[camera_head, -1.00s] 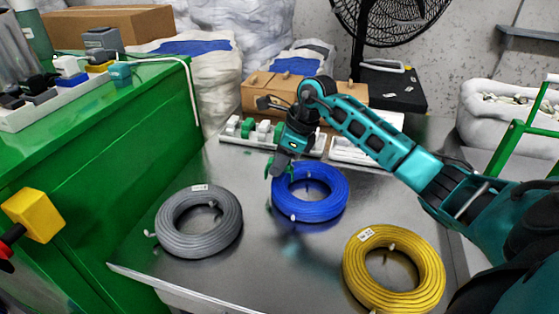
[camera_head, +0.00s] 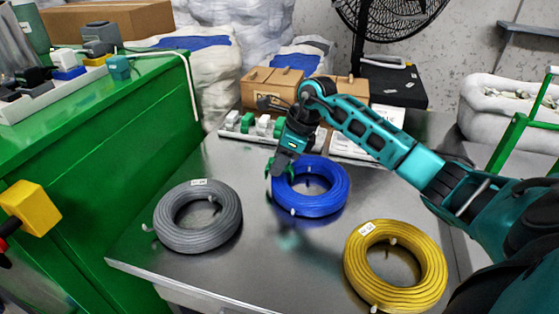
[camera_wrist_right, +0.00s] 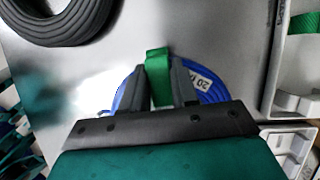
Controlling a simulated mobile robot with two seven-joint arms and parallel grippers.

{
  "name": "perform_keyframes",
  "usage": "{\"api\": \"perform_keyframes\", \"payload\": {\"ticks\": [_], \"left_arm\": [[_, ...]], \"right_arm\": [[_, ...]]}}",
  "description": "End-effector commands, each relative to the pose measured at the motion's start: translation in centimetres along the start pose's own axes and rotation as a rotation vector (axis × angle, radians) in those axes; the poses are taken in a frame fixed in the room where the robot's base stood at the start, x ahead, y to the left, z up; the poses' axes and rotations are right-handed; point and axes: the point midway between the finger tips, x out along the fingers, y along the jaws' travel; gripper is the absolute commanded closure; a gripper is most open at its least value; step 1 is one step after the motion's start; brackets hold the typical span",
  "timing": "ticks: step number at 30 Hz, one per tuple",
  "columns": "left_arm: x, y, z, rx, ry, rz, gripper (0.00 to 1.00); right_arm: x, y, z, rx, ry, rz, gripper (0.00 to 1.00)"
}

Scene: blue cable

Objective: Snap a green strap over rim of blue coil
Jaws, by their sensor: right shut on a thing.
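The blue coil (camera_head: 325,207) lies flat on the metal table. In the right wrist view, part of its blue rim (camera_wrist_right: 121,93) and a white label show behind the fingers. My right gripper (camera_head: 279,168) is at the coil's far left rim, pointing down. In the wrist view my right gripper (camera_wrist_right: 160,88) is shut on a green strap (camera_wrist_right: 157,64), which stands between its fingers and sticks out past them. The strap overlaps the coil's rim in that view. Whether it touches or wraps the rim is hidden by the fingers.
A grey coil (camera_head: 172,235) lies to the left and a yellow coil (camera_head: 429,270) at the front right. Behind are a white tray (camera_head: 233,136) with green and white pieces and cardboard boxes (camera_head: 275,85). A green cabinet (camera_head: 100,165) borders the left.

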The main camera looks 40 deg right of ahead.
Motion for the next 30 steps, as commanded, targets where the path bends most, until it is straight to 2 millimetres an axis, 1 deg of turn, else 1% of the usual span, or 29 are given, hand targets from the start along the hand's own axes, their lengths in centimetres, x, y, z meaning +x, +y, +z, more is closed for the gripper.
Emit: {"api": "perform_keyframes", "payload": {"ticks": [9,25,30], "left_arm": [[0.3,0.0,0.5,0.001,0.0,0.0,0.57],[-0.3,-0.2,-0.3,0.012,-0.003,0.0,0.57],[-0.3,-0.2,-0.3,0.012,-0.003,0.0,0.57]], "right_arm": [[0.7,0.0,-0.3,0.0,0.0,0.0,0.98],[-0.5,0.0,0.2,0.0,0.001,-0.001,0.98],[-0.5,0.0,0.2,0.0,0.0,-0.001,0.98]]}}
